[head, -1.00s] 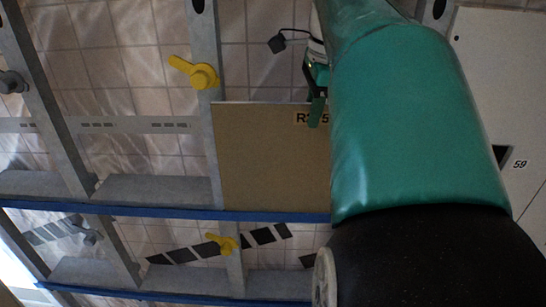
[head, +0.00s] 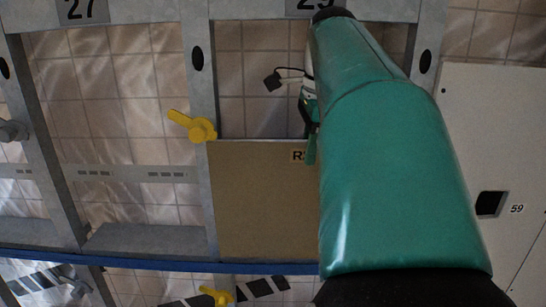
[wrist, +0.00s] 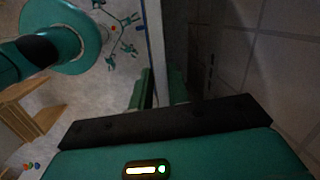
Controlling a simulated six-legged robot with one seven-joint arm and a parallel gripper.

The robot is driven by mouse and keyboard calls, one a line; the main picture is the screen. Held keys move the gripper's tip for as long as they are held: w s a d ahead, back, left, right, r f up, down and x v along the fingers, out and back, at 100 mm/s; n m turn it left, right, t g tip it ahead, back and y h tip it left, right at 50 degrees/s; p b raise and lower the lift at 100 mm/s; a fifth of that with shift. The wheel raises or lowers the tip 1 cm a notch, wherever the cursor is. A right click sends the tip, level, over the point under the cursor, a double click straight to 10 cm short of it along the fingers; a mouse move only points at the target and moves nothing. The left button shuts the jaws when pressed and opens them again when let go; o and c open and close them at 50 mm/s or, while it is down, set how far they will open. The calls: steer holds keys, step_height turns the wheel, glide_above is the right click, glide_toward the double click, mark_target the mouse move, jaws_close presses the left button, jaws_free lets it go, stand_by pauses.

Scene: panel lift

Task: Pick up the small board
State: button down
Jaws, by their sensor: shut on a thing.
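The small board (head: 262,205) is a flat brown panel with a dark label, partly hidden by my arm, at its top right. In the head view it stands upright in a grey frame bay, its lower edge close to the blue rail. I cannot tell whether it touches the rail. My gripper (head: 311,135) is at the board's top edge, mostly hidden behind my green arm. In the wrist view the board (wrist: 157,45) shows nearly edge-on as a thin pale strip. My gripper's green fingers (wrist: 158,88) are shut on it from both sides.
A yellow handle (head: 198,128) is on the upright close to the board's top left corner. A blue rail (head: 110,263) runs below the bays. A white cabinet (head: 500,130) stands at the right. The bay to the left is empty.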

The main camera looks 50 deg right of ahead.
steer(key=shift+r, duration=0.5)
steer(key=s+a, duration=1.2)
steer(key=a, duration=0.1)
steer(key=shift+a+f, duration=0.15)
steer(key=shift+a, duration=0.15)
